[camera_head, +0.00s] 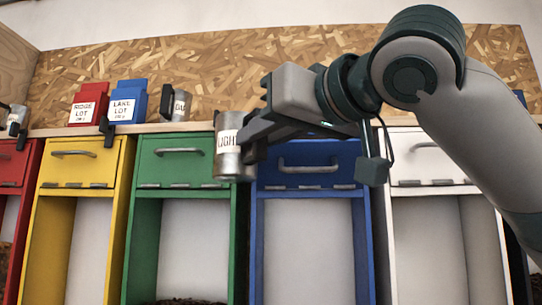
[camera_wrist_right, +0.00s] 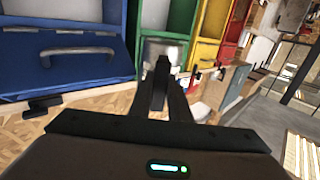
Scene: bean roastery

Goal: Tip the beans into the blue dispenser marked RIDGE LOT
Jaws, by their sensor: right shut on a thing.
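My right gripper (camera_head: 256,138) is shut on a metal cup (camera_head: 229,147) with a white label reading in part "IGH". The cup is upright in front of the drawers. It also shows in the right wrist view (camera_wrist_right: 165,48) between the fingers (camera_wrist_right: 160,88). The beans inside cannot be seen. A blue dispenser (camera_head: 519,95) at the far right of the shelf has a label that seems to read RIDGE LOT; my right arm partly hides it. My left gripper is out of view.
A red RIDGE LOT dispenser (camera_head: 90,101) and a blue LAKE LOT dispenser (camera_head: 128,98) stand on the shelf (camera_head: 170,127) at left. Another labelled metal cup (camera_head: 180,105) stands beside them. Below are red, yellow, green, blue and white drawer units. A chipboard panel (camera_head: 220,70) backs the shelf.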

